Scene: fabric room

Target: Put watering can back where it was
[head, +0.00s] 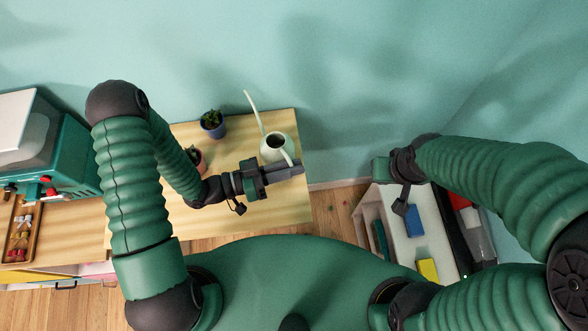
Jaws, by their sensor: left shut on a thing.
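The pale watering can (271,154) has a round dark opening and a long thin spout pointing up and left toward the wall. It is at the right end of the wooden table (240,211), near the back. My left gripper (288,170) is at the near side of the can and shut on it, around its handle area. The fingers hide part of the can, and I cannot tell whether its base touches the table.
A blue potted plant (212,124) stands left of the can, and another pot (197,160) is partly behind my left arm. A teal machine (75,160) and a wooden tray (20,228) are at left. A white shelf with a blue item (414,220) stands at right.

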